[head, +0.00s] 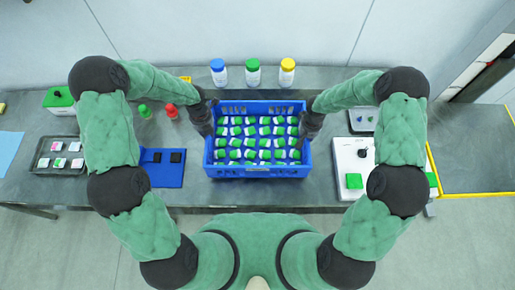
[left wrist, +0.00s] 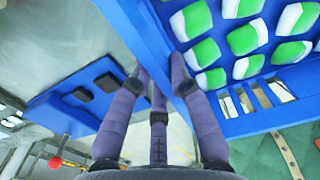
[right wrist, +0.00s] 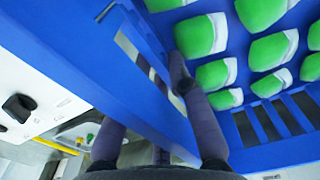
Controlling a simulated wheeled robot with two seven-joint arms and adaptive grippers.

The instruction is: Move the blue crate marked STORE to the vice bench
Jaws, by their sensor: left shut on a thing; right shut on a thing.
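The blue crate (head: 258,171) sits at the middle of the grey bench in the head view, filled with rows of green-and-white containers (head: 257,131). No STORE marking is readable. My left gripper (head: 208,117) is shut on the crate's left wall; in the left wrist view its fingers straddle the blue wall (left wrist: 165,45). My right gripper (head: 311,121) is shut on the right wall; in the right wrist view its fingers lie on both sides of the wall (right wrist: 150,100). I cannot tell if the crate touches the bench. I cannot make out a vice in the head view.
Bottles with blue (head: 218,72), green (head: 253,72) and yellow (head: 287,72) caps stand behind the crate. A blue mat (head: 165,175) and a tray (head: 45,165) lie left. A white device (head: 352,160) stands close right. A yellow-edged surface (head: 470,165) is far right.

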